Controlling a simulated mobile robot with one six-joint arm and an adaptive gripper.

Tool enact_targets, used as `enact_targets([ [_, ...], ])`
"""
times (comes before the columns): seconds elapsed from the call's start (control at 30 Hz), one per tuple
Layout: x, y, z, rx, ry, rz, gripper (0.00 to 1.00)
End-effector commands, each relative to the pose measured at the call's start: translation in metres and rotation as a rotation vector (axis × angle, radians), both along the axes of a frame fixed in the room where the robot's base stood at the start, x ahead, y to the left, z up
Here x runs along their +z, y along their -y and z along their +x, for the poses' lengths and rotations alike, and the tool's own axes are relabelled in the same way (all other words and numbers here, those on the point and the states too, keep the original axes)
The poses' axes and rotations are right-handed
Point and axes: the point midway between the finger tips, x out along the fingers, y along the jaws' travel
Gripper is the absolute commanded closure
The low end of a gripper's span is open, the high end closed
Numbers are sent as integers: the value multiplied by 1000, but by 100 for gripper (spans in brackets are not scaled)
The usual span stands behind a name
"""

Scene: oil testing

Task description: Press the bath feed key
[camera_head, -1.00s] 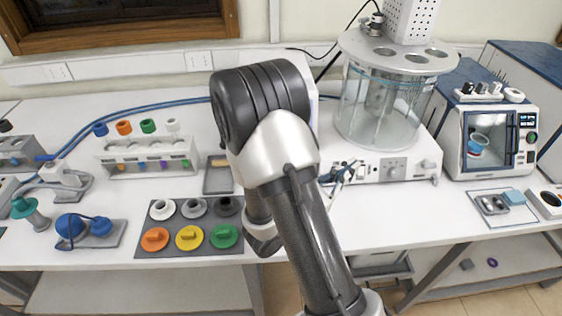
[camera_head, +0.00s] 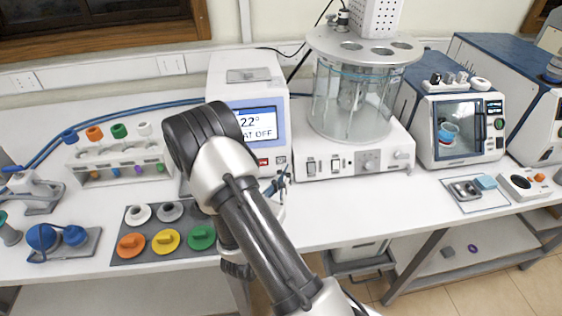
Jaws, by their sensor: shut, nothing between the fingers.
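Small keys, one red (camera_head: 263,161), sit under the screen. I cannot tell which control is the bath feed key. My gripper (camera_head: 278,184) shows small and dark in front of the white unit's lower right, partly hidden by my arm. It is shut and empty; whether it touches the panel is unclear.
A mat (camera_head: 122,250) with coloured caps lies left of my arm, a vial rack (camera_head: 72,160) behind it. A blue-and-white oven unit (camera_head: 428,100) stands to the right, with a small tray (camera_head: 467,207) in front. The bench front right of my gripper is clear.

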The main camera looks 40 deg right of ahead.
Motion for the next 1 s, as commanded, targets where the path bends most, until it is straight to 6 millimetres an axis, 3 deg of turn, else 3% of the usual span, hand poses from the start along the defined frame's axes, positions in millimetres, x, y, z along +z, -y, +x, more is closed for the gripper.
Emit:
enact_targets([
  [0.5, -26, 33, 52, -2, 2, 0, 100],
  [1.0, -28, 37, 61, 0, -1, 0, 100],
])
